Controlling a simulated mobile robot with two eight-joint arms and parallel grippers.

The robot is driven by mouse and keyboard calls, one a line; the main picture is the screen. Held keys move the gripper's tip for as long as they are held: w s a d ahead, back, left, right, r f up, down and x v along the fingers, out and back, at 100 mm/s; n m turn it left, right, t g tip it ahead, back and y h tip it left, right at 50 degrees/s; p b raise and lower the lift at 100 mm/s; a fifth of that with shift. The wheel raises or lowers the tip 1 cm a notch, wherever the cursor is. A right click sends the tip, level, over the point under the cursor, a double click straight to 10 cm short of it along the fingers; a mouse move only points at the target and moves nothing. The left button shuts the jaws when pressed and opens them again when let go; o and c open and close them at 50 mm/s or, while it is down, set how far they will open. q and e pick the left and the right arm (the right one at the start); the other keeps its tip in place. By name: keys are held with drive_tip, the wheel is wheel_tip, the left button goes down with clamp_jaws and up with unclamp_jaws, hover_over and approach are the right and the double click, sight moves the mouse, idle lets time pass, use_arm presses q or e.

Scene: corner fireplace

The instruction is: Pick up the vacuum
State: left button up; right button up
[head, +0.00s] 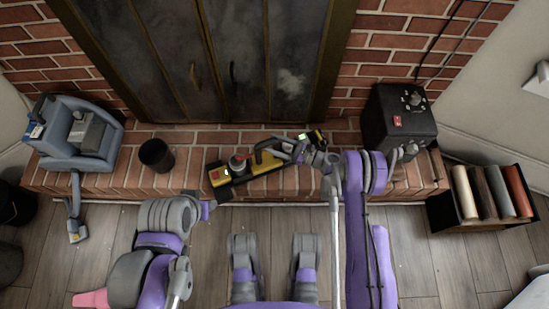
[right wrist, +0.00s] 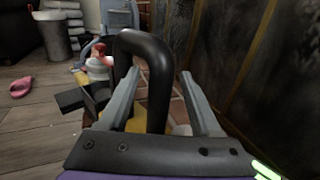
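The vacuum (head: 222,178) is a small yellow and black handheld machine with a red-topped grey part, lying on the brick hearth in front of the fireplace doors. My right gripper (head: 290,148) is at its right end. In the right wrist view, the vacuum's black looped handle (right wrist: 158,85) stands between the two fingers of the right gripper (right wrist: 160,75). The fingers are apart, with a visible gap on each side of the handle.
On the hearth stand a blue-grey machine (head: 62,132), a dark cup (head: 156,155) and a black box with knobs (head: 398,122). A dark crate (head: 440,214) with rolls stands at the right. A pink slipper (head: 90,299) lies on the floor. Dark metal fireplace doors (head: 235,60) rise behind.

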clamp_jaws()
idle(1.3)
